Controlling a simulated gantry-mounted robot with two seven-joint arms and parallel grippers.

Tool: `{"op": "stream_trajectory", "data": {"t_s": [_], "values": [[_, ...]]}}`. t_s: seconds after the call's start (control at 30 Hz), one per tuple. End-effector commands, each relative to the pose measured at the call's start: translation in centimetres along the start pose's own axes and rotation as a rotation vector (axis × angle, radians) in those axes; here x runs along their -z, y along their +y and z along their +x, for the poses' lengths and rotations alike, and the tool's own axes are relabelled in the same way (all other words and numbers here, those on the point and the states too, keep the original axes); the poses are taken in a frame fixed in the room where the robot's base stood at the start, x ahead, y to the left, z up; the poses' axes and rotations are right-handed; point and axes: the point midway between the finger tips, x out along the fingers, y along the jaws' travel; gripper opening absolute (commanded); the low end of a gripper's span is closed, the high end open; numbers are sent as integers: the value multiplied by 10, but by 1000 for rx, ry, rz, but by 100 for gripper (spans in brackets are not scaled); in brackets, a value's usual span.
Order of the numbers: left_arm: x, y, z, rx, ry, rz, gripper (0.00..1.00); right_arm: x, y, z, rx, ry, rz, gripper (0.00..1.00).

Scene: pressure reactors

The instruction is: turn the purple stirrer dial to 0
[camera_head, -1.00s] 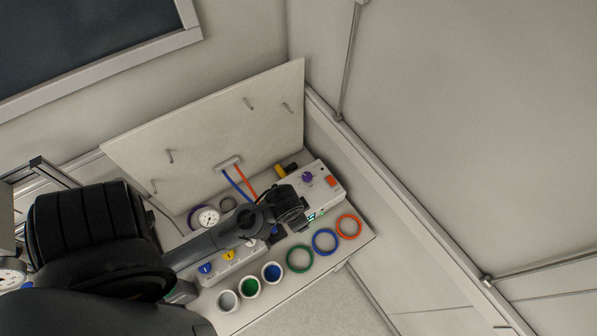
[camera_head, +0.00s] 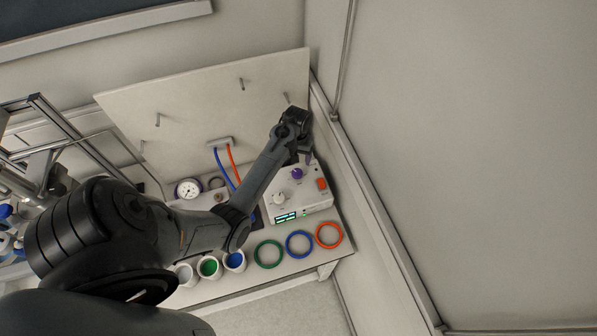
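The purple stirrer dial (camera_head: 297,173) is on the top face of a white control box (camera_head: 315,201) at the right end of the bench. My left arm comes in from the left and reaches over the bench. My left gripper (camera_head: 308,160) points down just above and right of the dial in the picture, close to it. Contact cannot be made out. Its fingers are small and dark, so I cannot tell whether they are open or shut. My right gripper is not in view.
The box also has a white knob (camera_head: 279,198), a red switch (camera_head: 321,184) and a lit green display (camera_head: 286,217). Green (camera_head: 268,254), blue (camera_head: 299,244) and orange (camera_head: 328,235) rings lie in front. A pale upright panel (camera_head: 200,110) stands behind.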

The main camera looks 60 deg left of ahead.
Motion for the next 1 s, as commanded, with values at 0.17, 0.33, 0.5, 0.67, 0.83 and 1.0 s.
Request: {"op": "stream_trajectory", "data": {"t_s": [0.17, 0.33, 0.5, 0.67, 0.83, 1.0], "values": [[-1, 0, 27, 2, -2, 1, 72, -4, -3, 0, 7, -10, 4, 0], [-1, 0, 55, 2, -3, 2, 72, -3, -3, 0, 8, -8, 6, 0], [-1, 0, 78, 1, -1, 3, 72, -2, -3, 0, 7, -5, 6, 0], [-1, 0, 91, 2, 1, 3, 72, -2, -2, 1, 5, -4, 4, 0], [-1, 0, 95, 1, 1, 3, 72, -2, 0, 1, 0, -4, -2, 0], [-1, 0, 95, 1, 2, 3, 72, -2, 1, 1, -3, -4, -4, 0]]}}
